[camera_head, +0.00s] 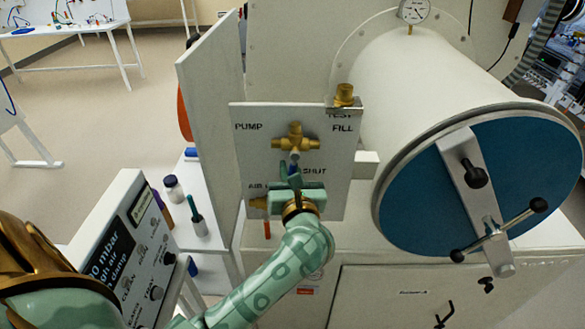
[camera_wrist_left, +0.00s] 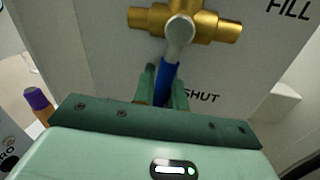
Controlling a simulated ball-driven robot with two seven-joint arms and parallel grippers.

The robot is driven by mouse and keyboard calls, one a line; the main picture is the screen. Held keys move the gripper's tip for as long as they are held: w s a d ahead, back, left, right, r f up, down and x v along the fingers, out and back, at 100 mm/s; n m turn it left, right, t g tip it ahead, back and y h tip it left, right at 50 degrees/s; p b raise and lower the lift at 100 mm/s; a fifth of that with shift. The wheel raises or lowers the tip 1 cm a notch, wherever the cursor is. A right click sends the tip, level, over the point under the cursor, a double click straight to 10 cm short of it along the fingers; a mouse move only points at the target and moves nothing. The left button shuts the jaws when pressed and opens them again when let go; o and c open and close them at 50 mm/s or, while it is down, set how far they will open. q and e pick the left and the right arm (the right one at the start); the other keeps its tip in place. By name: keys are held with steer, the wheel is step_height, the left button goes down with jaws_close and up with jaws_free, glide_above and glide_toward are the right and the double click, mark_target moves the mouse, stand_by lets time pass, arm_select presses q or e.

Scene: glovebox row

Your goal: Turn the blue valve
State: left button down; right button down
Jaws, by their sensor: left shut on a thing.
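The blue valve has a brass body (camera_head: 295,141) on a white panel (camera_head: 335,165) with the words PUMP, FILL and SHUT. Its blue handle (camera_wrist_left: 167,76) hangs down from a grey hub in the left wrist view and points towards SHUT. My left gripper (camera_head: 291,172) is in front of the panel, just below the brass body. Its green fingers (camera_wrist_left: 163,84) are shut on the blue handle, one on each side. The lower end of the handle is hidden between the fingers. My right gripper is not in view.
A white cylinder with a blue round door (camera_head: 420,200) and a black-knobbed clamp bar stands to the right. A control box (camera_head: 138,255) is at lower left. Small bottles (camera_head: 173,189) stand on a white shelf left of the panel.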

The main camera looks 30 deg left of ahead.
arm_select(q)
steer(key=m+p, duration=0.1)
steer(key=a+m+p, duration=0.1)
steer(key=m, duration=0.1)
steer(key=shift+s+a+r+t, duration=0.15)
steer(key=shift+s+r+t, duration=0.15)
steer(key=shift+s+r, duration=0.1)
steer(key=shift+s+a+r+m+p, duration=0.15)
steer(key=shift+a+m+p, duration=0.1)
steer(key=shift+m+p, duration=0.45)
steer(key=shift+s+a+r+m+p, duration=0.1)
steer(key=shift+a+m+p, duration=0.1)
steer(key=shift+m+p, duration=0.45)
steer(key=shift+t, duration=0.3)
steer(key=c, duration=1.4)
jaws_free()
steer(key=shift+f, duration=0.1)
steer(key=shift+c, duration=0.2)
